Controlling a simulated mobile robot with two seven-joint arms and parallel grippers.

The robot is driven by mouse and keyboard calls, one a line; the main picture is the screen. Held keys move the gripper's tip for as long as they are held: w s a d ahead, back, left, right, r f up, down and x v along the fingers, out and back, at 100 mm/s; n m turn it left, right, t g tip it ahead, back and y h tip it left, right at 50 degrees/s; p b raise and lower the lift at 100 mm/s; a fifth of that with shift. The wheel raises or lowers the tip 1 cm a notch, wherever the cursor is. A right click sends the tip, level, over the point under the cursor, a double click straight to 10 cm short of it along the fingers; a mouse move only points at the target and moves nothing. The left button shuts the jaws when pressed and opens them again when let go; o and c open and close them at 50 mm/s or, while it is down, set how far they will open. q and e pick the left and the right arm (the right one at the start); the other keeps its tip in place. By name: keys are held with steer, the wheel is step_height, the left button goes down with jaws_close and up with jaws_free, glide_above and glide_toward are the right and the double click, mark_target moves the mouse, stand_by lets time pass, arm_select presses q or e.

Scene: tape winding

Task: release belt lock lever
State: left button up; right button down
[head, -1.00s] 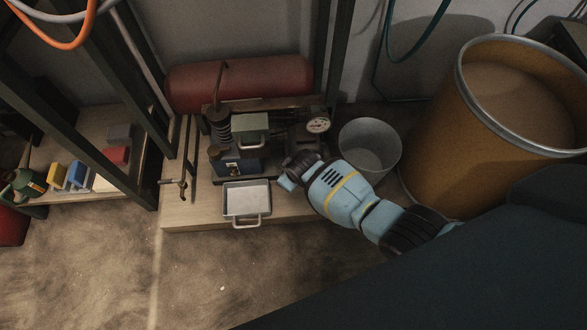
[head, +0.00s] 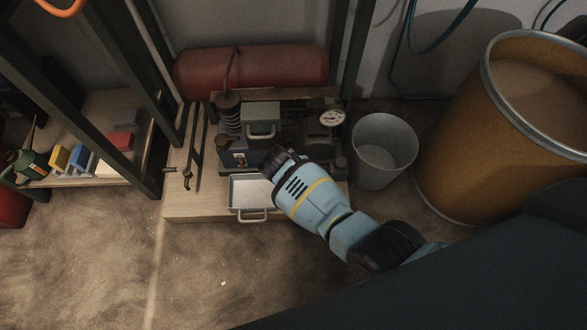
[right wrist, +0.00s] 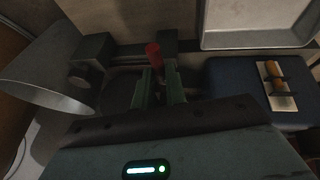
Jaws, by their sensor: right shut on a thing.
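The belt lock lever (right wrist: 153,54) has a red end and shows in the right wrist view between the two greenish fingers of my right gripper (right wrist: 159,84). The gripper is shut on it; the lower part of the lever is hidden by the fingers. In the head view my right gripper (head: 276,158) reaches in from the right to the front of the machine (head: 232,118), and the lever is hidden there behind it. My left gripper is not in view.
A metal tray (head: 235,207) with a handle lies at the front of the wooden platform (head: 190,208). A blue box with an orange switch (right wrist: 274,70) sits beside my gripper. A metal bucket (head: 384,150) and a large drum (head: 470,140) stand to the right. A gauge (head: 332,117) tops the machine.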

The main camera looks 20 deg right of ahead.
steer(key=shift+w+m, duration=0.1)
steer(key=shift+m, duration=0.2)
steer(key=c, duration=1.7)
jaws_free()
steer(key=shift+a, duration=0.1)
steer(key=shift+r, duration=0.1)
steer(key=shift+p+v, duration=2.35)
steer(key=shift+v, duration=1.5)
